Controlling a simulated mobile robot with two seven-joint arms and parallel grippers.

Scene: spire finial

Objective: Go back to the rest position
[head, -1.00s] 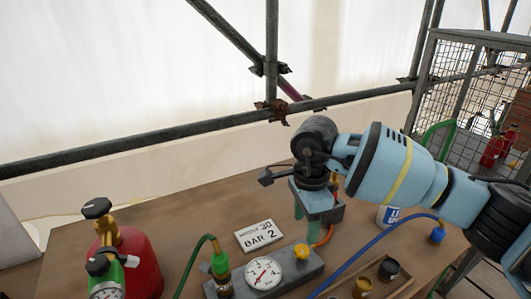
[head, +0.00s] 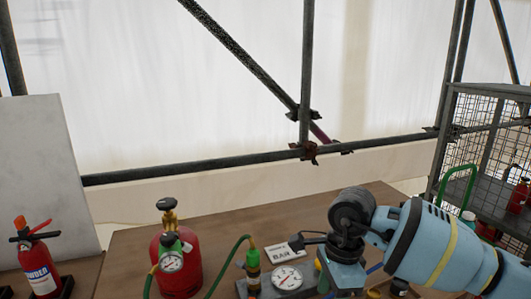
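My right arm comes in from the right, light blue with a yellow band, and bends down at a black wrist joint. Below the wrist, the blue hand of my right gripper (head: 343,274) hangs over the workbench (head: 225,223), beside a round pressure gauge (head: 287,278). Its fingers are hidden or cut off by the lower edge, so I cannot tell whether it is open or holds anything. My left gripper is not in view.
A red gas cylinder (head: 176,268) with a regulator and green hose stands on the bench. A label plate (head: 283,256) is partly covered by my arm. A fire extinguisher (head: 40,265) is at left, a wire cage (head: 485,150) at right. Scaffold poles (head: 230,162) cross behind.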

